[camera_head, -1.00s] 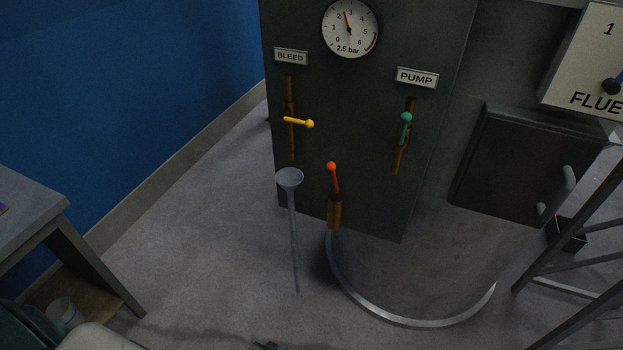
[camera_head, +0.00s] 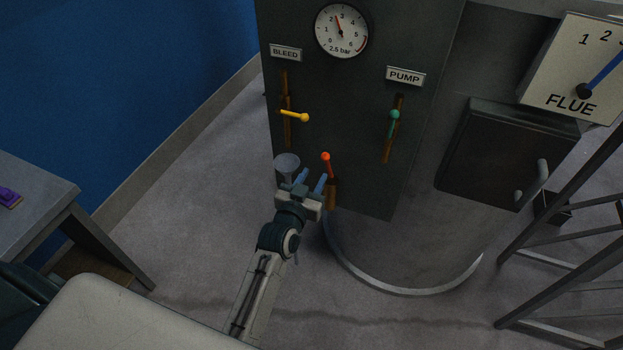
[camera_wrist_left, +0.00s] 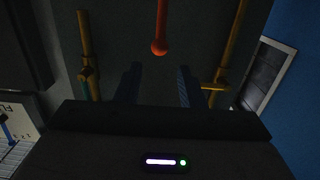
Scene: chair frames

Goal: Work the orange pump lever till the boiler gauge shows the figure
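The orange lever (camera_head: 327,165), a ball-tipped red-orange rod on a brown mount, stands low at the front of the dark boiler panel. It also shows in the left wrist view (camera_wrist_left: 160,25). The gauge (camera_head: 342,30) is at the panel's top, marked 2.5 bar; its needle points between 2 and 3. My left gripper (camera_head: 311,180) is just left of and below the orange ball. In the wrist view its fingers (camera_wrist_left: 157,84) are apart and empty, with the ball beyond their tips. My right gripper is not in view.
A yellow lever (camera_head: 294,116) sits under a BLEED plate, and a green lever (camera_head: 394,121) under the PUMP plate (camera_head: 405,76). A grey funnel (camera_head: 286,162) stands beside my left gripper. A FLUE dial (camera_head: 572,70) and metal frame (camera_head: 545,245) are at right, a table (camera_head: 40,205) at left.

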